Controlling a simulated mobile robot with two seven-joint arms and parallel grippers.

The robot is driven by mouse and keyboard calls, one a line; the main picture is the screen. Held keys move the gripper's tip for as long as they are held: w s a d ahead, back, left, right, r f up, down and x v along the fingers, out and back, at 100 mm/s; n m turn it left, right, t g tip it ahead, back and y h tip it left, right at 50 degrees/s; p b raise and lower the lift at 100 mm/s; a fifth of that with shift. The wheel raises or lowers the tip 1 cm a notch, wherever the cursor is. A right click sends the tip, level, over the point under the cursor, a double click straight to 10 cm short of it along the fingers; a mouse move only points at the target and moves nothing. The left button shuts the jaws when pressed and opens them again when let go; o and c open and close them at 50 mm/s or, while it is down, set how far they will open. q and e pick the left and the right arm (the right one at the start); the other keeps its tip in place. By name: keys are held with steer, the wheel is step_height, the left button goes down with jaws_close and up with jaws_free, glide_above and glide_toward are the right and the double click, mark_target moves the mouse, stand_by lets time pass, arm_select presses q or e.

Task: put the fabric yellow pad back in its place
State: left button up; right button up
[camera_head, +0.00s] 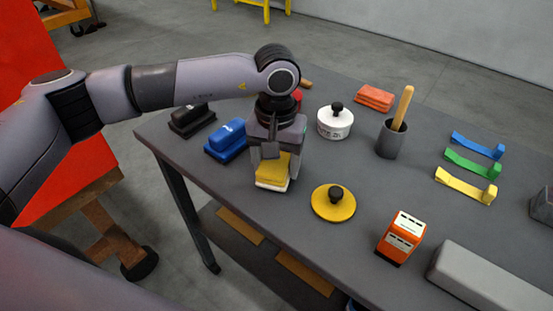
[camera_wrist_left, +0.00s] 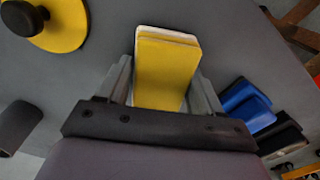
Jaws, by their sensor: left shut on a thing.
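The yellow pad (camera_head: 275,171), with a whitish layer under it, is between the fingers of my left gripper (camera_head: 274,165) near the table's left front edge. In the left wrist view the yellow pad (camera_wrist_left: 167,72) fills the space between both fingers of the left gripper (camera_wrist_left: 165,85), which is shut on it. The pad is on or just above the table; I cannot tell which. My right gripper is not in view.
A blue block (camera_head: 226,140) and a black block (camera_head: 191,119) stand left of the gripper. A yellow disc with a black knob (camera_head: 334,203) lies to its right. Behind are a white lidded pot (camera_head: 335,123), a grey cup (camera_head: 391,140) and orange pads (camera_head: 374,97). An orange box (camera_head: 401,239) stands front right.

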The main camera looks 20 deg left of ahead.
mark_target(277, 161)
arm_select(q)
steer(key=shift+f, duration=0.1)
steer(key=shift+f, duration=0.15)
steer(key=o, duration=0.9)
steer(key=shift+o, duration=0.2)
steer(key=shift+r, duration=0.7)
step_height(277, 161, up, 11)
steer(key=b, duration=0.1)
